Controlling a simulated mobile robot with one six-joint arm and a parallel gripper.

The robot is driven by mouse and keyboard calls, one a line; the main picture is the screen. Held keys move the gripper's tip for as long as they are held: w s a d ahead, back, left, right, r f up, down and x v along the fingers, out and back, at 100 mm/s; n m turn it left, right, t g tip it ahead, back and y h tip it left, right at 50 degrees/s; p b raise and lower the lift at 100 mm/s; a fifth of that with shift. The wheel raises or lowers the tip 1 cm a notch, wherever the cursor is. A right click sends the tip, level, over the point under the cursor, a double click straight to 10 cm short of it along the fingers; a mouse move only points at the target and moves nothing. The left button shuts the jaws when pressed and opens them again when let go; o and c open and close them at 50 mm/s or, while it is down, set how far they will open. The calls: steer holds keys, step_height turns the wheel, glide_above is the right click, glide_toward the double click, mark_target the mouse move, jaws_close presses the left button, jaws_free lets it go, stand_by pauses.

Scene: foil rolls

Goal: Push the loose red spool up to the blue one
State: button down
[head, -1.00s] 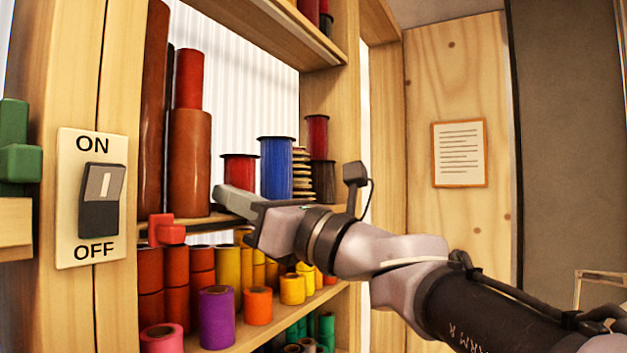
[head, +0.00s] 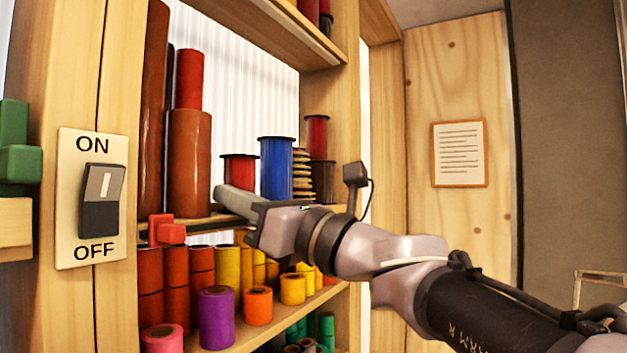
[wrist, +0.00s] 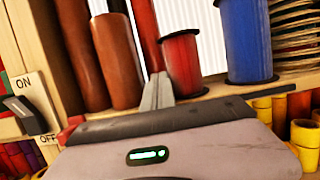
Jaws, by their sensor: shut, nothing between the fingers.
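The red spool (head: 240,171) with dark flanges stands upright on the middle shelf. It also shows in the wrist view (wrist: 182,66). The taller blue spool (head: 276,169) stands upright to its right, also in the wrist view (wrist: 247,42). The wrist view shows a narrow gap between the two spools. My gripper (head: 224,192) is shut and empty, its fingers at the left front of the red spool. In the wrist view the fingertips (wrist: 161,80) lie by the red spool's lower left side. I cannot tell whether they touch it. The fingers hide part of its base.
Tall brown rolls (head: 189,160) stand left of the red spool. A stack of tan discs (head: 301,172) and dark spools stand right of the blue one. Coloured rolls fill the shelf below. A switch panel (head: 90,245) and a red block (head: 166,231) are at left.

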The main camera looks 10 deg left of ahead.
mark_target(245, 187)
steer(key=shift+w+d+p, duration=0.25)
steer(key=shift+w+d, duration=0.05)
steer(key=shift+w, duration=0.4)
steer(key=shift+w+d+p, duration=0.25)
steer(key=shift+w+d, duration=0.05)
steer(key=shift+w, duration=0.4)
steer(key=shift+s, duration=0.1)
steer(key=shift+s+a, duration=0.1)
steer(key=shift+s+d, duration=0.1)
steer(key=shift+d, duration=0.4)
steer(key=shift+s+d+b, duration=0.3)
steer(key=shift+s+d, duration=0.05)
steer(key=shift+d, duration=0.5)
steer(key=shift+s+d+b, duration=0.25)
steer(key=shift+s+d, duration=0.1)
steer(key=shift+d, duration=0.45)
